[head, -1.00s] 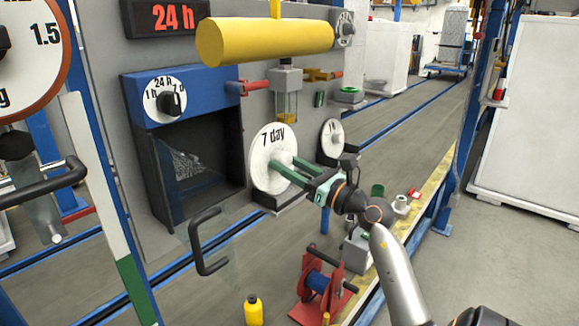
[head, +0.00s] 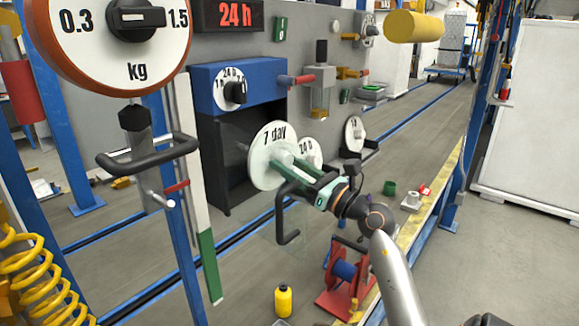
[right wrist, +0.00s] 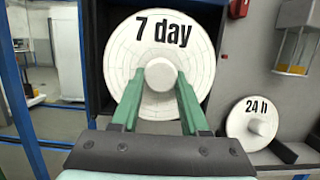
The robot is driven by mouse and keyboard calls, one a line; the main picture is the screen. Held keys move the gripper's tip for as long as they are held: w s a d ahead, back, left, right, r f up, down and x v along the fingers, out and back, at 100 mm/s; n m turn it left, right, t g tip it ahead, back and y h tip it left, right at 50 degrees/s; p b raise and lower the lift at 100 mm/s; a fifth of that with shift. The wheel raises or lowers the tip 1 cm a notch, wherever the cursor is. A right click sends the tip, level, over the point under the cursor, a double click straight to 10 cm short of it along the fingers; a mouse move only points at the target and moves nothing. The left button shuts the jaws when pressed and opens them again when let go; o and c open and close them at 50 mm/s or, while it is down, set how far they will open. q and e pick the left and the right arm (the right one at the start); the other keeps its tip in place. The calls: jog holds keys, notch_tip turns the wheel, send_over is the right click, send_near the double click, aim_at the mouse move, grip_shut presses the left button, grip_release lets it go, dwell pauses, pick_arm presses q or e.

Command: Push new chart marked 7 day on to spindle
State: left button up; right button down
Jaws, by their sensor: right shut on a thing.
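The white 7 day chart (head: 262,160) is a round disc, held upright before the dark opening of the blue-topped recorder box (head: 236,73). My right gripper (head: 287,158) is shut on the chart's central hub (right wrist: 160,74), with a green finger on each side. In the right wrist view the 7 day chart (right wrist: 188,68) faces the camera with its lettering nearly level. The box interior (head: 222,150) is dark. I cannot see the spindle, which may be behind the chart, nor tell the chart's gap from it. My left gripper is not in view.
The 24 h chart (right wrist: 252,124) stands right of the box, and a smaller disc (head: 353,134) farther right. A clear door with a black handle (head: 284,228) hangs open below my right gripper. A yellow bottle (head: 283,301) and a red reel (head: 340,285) are lower down.

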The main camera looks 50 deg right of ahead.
jog(key=shift+a, duration=0.4)
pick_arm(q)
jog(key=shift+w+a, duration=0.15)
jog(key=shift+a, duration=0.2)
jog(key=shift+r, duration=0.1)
pick_arm(e)
jog(key=shift+w, duration=0.15)
jog(key=shift+w, duration=0.6)
pick_arm(q)
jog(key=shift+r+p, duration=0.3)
jog(key=shift+p, duration=0.05)
pick_arm(e)
jog(key=shift+w+a, duration=0.2)
jog(key=shift+w, duration=2)
pick_arm(q)
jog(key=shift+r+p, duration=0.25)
jog(key=shift+p, duration=0.05)
pick_arm(e)
jog(key=shift+w+a, duration=0.15)
jog(key=shift+w, duration=1.85)
